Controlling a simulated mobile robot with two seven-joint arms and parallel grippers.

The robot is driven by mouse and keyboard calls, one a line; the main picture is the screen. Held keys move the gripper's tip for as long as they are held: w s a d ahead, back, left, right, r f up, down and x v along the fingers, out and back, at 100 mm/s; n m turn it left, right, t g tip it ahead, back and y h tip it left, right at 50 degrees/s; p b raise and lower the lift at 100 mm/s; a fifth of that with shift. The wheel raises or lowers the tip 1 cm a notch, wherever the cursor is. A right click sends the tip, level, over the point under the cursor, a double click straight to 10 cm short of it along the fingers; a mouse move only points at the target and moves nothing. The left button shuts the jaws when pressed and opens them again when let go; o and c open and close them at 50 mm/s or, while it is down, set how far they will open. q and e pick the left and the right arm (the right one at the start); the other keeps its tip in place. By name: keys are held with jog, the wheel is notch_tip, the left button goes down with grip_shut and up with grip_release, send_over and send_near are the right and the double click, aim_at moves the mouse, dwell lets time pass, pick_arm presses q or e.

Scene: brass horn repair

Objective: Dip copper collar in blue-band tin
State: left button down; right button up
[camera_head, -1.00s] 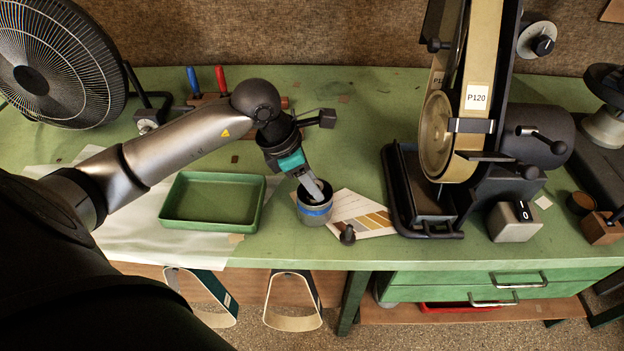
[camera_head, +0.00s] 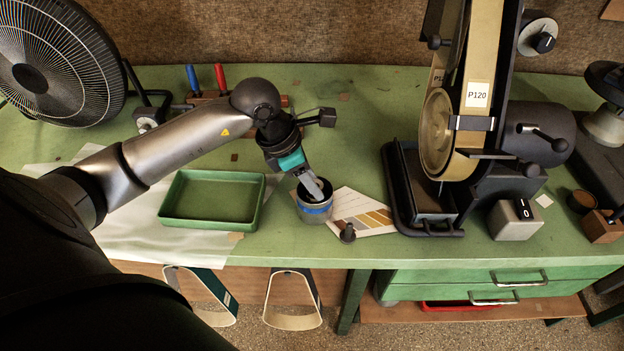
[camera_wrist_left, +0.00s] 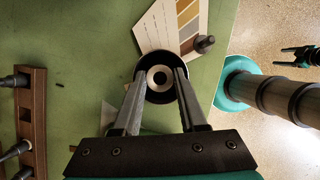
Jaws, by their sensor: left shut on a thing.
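The tin with a blue band (camera_head: 315,211) stands upright near the front edge of the green bench. My left gripper (camera_head: 320,196) points down into its mouth, fingertips at or just below the rim. In the left wrist view the fingers (camera_wrist_left: 160,78) are shut on a small pale ring, the collar (camera_wrist_left: 158,77), over the tin's dark inside. The collar looks greyish there and is hidden in the head view. I cannot tell how deep it sits. A small dark forked shape at the wrist view's right edge looks like my right gripper (camera_wrist_left: 298,56); its jaws are unclear.
A green tray (camera_head: 212,222) lies left of the tin. A colour card (camera_head: 365,214) and a small dark knobbed piece (camera_head: 348,234) lie close on its right. The belt grinder (camera_head: 470,130) stands further right, a fan (camera_head: 50,70) at back left.

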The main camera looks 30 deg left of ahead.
pick_arm(q)
jog(key=shift+r+p, duration=2.75)
jog(key=shift+r, duration=1.3)
